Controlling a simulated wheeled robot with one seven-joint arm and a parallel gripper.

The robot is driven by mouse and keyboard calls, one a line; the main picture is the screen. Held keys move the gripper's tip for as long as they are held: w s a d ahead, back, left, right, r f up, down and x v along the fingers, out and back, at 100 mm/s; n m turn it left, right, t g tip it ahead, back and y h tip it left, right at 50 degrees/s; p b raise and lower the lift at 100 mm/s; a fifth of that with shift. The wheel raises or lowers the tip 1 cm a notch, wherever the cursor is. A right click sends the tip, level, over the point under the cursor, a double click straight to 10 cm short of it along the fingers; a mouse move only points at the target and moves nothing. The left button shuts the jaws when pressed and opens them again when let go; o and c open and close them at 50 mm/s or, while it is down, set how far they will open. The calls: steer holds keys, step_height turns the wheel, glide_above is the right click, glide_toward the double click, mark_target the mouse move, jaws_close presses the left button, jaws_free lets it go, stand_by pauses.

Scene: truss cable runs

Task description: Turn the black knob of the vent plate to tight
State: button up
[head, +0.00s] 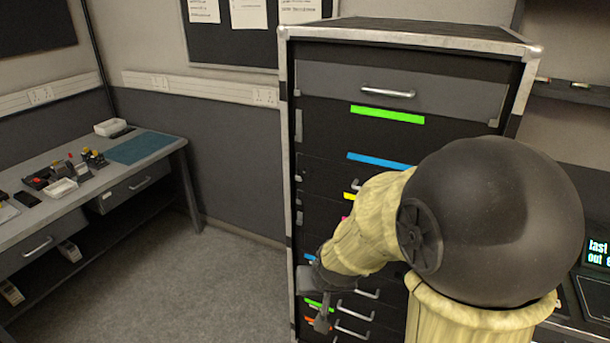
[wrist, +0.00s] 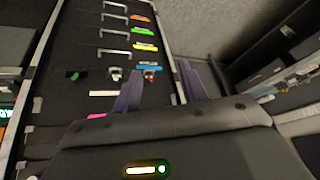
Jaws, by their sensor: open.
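My gripper (wrist: 163,88) is open, its two dark fingers apart with nothing visible between them. In the head view my gripper (head: 314,298) is low in front of the left side of the black drawer cabinet (head: 325,132). I cannot tell which, if any, is the vent plate's black knob. My arm hides much of the cabinet front in the head view.
Drawer handles (wrist: 115,52) and coloured labels stand out from the cabinet face near my gripper. A grey workbench (head: 95,180) with small parts and trays stands at the left. The carpet (head: 225,285) between bench and cabinet is clear.

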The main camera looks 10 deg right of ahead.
mark_target(307, 173)
steer(key=w+a+r+m+t+h, duration=0.3)
steer(key=w+r+m+t+h, duration=0.1)
steer(key=w, duration=0.5)
steer(key=w+a+r+m+t+h+p, duration=0.1)
steer(key=w+a+r+m+t+h, duration=0.3)
steer(key=w+h, duration=0.3)
steer(key=shift+w+a+r+m+t, duration=0.15)
steer(key=shift+w+r+m+t, duration=0.3)
steer(key=shift+w, duration=0.65)
steer(key=shift+f, duration=0.15)
steer(key=p+x, duration=0.2)
steer(key=x, duration=0.6)
steer(key=p+x, duration=0.3)
steer(key=x, duration=0.6)
steer(key=shift+w+r, duration=0.25)
jaws_close()
